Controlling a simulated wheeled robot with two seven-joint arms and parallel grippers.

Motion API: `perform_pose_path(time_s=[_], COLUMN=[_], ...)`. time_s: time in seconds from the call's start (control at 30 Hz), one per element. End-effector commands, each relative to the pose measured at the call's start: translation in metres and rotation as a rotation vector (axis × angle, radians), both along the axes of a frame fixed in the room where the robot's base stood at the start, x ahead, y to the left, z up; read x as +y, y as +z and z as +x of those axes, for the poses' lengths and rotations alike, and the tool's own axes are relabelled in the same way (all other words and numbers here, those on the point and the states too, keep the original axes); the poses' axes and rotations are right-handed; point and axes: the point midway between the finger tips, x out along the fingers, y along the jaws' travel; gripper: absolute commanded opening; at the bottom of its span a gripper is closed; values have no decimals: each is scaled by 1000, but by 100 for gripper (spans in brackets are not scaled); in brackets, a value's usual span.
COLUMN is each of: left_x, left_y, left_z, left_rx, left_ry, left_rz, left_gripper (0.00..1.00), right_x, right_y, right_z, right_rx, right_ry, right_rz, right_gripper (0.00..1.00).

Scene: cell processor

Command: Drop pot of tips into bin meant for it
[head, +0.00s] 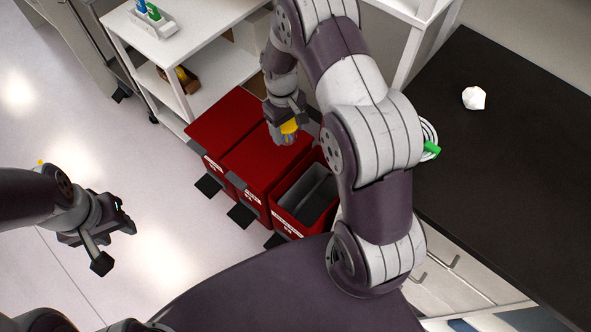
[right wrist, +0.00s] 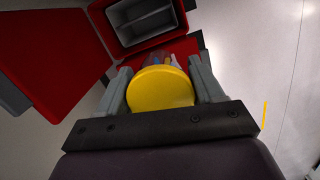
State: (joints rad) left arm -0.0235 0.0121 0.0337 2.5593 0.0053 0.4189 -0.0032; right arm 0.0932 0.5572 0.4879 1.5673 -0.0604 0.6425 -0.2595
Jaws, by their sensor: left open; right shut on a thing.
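My right gripper (head: 287,120) is shut on the pot of tips (head: 289,127), which has a yellow lid. It holds the pot above the red bins. In the right wrist view the yellow lid (right wrist: 160,88) sits between the two fingers, with the pot's body mostly hidden behind it. Three red bins stand in a row: a left bin (head: 228,122) and a middle bin (head: 258,163) with lids shut, and a right bin (head: 281,213) standing open with a grey inside. The pot appears over the middle bin's lid. My left gripper (head: 114,245) is open and empty over the floor.
A white shelf unit (head: 205,45) stands behind the bins, with a rack of bottles (head: 152,20) on top. A black-topped counter (head: 520,150) at right bears a crumpled white thing (head: 473,97).

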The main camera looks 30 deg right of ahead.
Motion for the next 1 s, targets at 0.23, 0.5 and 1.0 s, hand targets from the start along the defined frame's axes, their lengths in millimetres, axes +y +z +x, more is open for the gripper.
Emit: perform_pose_path(time_s=[0.23, 0.5, 1.0], left_x=[1, 1, 2], left_y=[-130, -160, -258], left_z=[-2, -2, -4], left_rx=[0, -1, 0], left_ry=[0, 0, 0], left_rz=[0, 0, 0], left_gripper=[43, 43, 43], right_x=[-23, -32, -32], right_y=[-127, -156, -251], right_z=[-7, -10, -11], right_rx=[0, 1, 1], right_ry=[122, 175, 176], right_rz=[1, 2, 2], right_gripper=[12, 12, 12])
